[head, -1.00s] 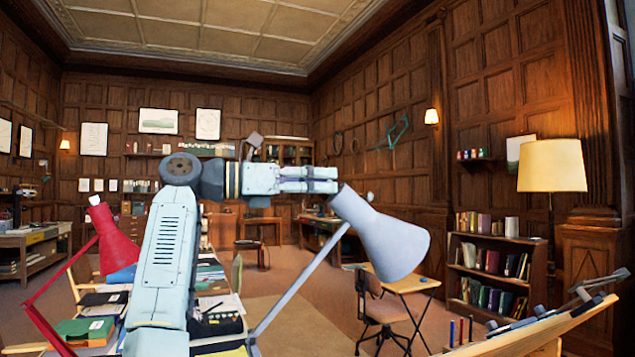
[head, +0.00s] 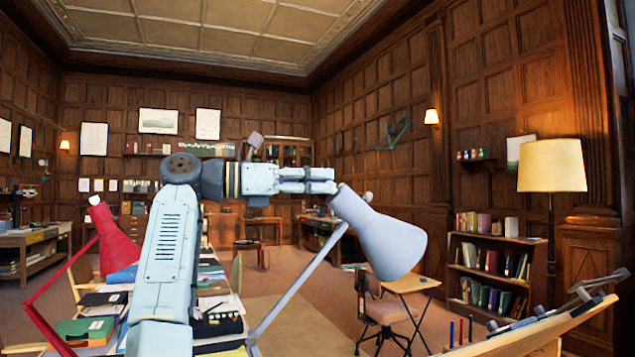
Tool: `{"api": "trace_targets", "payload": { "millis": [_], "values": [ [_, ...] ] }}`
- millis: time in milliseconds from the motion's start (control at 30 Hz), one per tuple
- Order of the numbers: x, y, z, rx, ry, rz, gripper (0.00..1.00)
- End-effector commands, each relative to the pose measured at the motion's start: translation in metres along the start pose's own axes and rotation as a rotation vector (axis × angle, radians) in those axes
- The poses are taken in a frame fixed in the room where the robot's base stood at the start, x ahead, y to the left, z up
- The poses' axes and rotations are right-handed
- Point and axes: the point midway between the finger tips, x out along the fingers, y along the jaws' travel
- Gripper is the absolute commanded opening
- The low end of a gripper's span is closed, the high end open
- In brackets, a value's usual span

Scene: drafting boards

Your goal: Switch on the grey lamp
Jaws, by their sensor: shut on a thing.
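The grey lamp (head: 385,240) stands right of centre in the head view, its shade tilted down to the right on a thin grey arm. No glow shows from it. My gripper (head: 328,181) reaches in from the left at the narrow upper end of the shade. Its fingers are shut at that end, on what appears to be the lamp's small switch, which the fingertips hide. A small knob (head: 368,196) shows just right of the shade's top.
A red lamp (head: 118,240) with a white knob on top stands at the left, over a cluttered desk. A tilted drafting board (head: 540,330) is at the lower right. A chair (head: 380,310) and small table (head: 408,283) stand behind the grey lamp.

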Motion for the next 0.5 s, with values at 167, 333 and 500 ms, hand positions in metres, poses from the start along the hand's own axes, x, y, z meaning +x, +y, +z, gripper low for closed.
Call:
{"api": "trace_targets", "payload": {
  "millis": [167,333,500],
  "values": [
    [0.0009,0.001,0.0005,0.041,0.003,-0.038,0.0],
    [-0.0005,-0.0007,0.0005,0.074,-0.002,-0.064,0.0],
    [-0.0008,-0.0013,0.0003,0.083,-0.004,-0.071,0.0]
  ]
}}
